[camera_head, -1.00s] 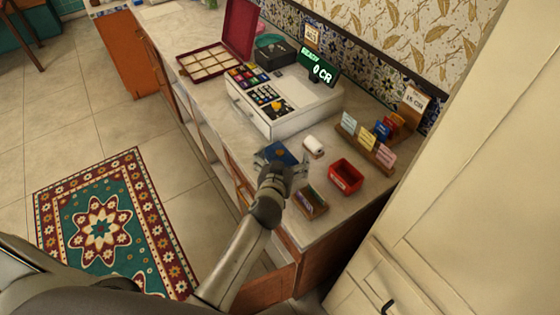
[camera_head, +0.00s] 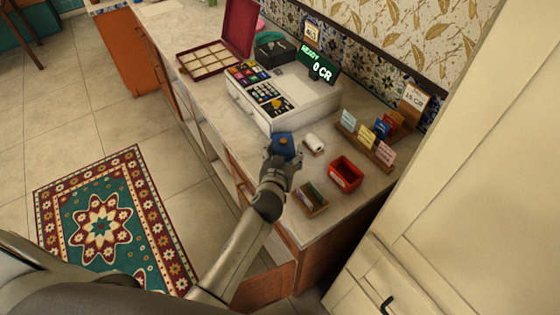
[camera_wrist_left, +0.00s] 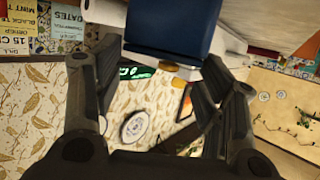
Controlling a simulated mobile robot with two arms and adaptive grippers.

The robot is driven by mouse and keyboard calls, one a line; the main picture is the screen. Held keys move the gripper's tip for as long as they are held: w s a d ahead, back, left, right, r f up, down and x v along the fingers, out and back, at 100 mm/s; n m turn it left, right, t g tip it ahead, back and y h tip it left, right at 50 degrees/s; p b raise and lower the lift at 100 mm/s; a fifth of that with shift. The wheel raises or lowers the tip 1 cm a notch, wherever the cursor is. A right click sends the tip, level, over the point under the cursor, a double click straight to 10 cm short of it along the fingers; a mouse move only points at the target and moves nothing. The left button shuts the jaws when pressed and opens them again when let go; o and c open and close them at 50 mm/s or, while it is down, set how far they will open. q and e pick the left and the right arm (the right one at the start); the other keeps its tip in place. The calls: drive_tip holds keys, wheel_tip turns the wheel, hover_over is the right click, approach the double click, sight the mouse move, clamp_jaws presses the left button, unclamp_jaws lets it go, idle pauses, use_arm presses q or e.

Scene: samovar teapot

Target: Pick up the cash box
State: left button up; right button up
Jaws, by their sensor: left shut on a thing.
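A small blue box (camera_head: 283,144), which I take to be the cash box, is on the counter in front of the white cash register. My left gripper (camera_head: 281,157) is shut on it from the front, and the fingers hide its near side. In the left wrist view the blue box (camera_wrist_left: 172,25) shows at the top between the two dark fingers (camera_wrist_left: 158,80), with a small yellow and white part at its edge. I cannot tell whether it is clear of the counter. My right gripper is not in view.
The cash register (camera_head: 300,112) stands just behind. A white roll (camera_head: 314,143) lies close on the right. A red tray (camera_head: 346,176), a small card holder (camera_head: 311,198) and a card rack (camera_head: 366,141) are further right. An open compartment box (camera_head: 210,62) stands at the back.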

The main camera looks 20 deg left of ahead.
use_arm(q)
drive_tip(key=shift+f, duration=0.15)
drive_tip(key=c, duration=0.5)
